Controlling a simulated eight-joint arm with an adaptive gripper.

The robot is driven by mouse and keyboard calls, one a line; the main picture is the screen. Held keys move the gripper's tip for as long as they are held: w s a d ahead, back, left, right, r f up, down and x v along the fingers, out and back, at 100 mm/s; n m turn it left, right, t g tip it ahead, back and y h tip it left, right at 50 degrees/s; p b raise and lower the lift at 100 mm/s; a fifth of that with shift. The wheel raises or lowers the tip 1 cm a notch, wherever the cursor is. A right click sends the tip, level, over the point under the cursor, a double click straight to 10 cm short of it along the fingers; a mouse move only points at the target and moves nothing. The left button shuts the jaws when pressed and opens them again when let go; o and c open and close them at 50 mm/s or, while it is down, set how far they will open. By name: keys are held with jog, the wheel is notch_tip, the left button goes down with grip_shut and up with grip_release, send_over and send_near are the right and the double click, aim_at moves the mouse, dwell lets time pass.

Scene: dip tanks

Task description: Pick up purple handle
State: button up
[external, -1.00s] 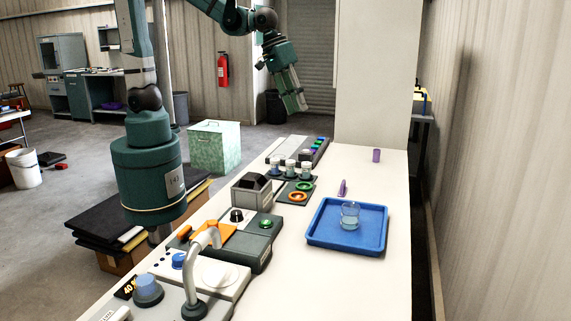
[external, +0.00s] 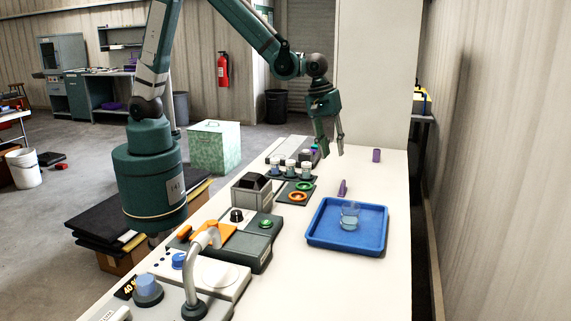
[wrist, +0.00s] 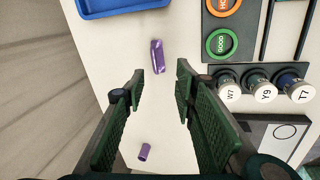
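Two purple objects are on the white table. A short purple cylinder (external: 376,155) stands near the far right edge, and shows in the wrist view (wrist: 145,152) between the finger bases. My gripper (external: 332,152) is open and empty, pointing down above the far part of the table. In the wrist view its green fingers (wrist: 160,76) are spread wide with nothing between the tips.
A blue tray (external: 316,239) holds a glass beaker (external: 349,216). Left of the handle are green (wrist: 221,42) and orange rings (external: 298,197) on a dark plate and labelled vials W7 (wrist: 230,92), Y9 and T7. Table around the handle is clear.

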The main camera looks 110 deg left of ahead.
jog(key=n, duration=0.2)
send_over(343, 182)
jog(key=s, duration=0.2)
jog(key=s+x, duration=0.1)
jog(key=x, duration=0.4)
jog(key=shift+a+f+g+b, duration=0.3)
jog(key=shift+a+f+b, duration=0.05)
jog(key=shift+f, duration=0.2)
jog(key=shift+f, duration=0.1)
jog(key=shift+w+f, duration=0.25)
jog(key=shift+f, duration=0.95)
jog(key=shift+w+d+f, duration=0.1)
jog(key=shift+w+f, duration=0.05)
jog(key=shift+f, duration=0.7)
jog(key=shift+w+a+f, duration=0.1)
jog(key=shift+w+f, duration=0.1)
jog(key=shift+f, duration=0.65)
jog(key=shift+w+d+f, duration=0.1)
jog(key=shift+w+f, duration=0.05)
jog(key=shift+f, duration=0.65)
grip_shut()
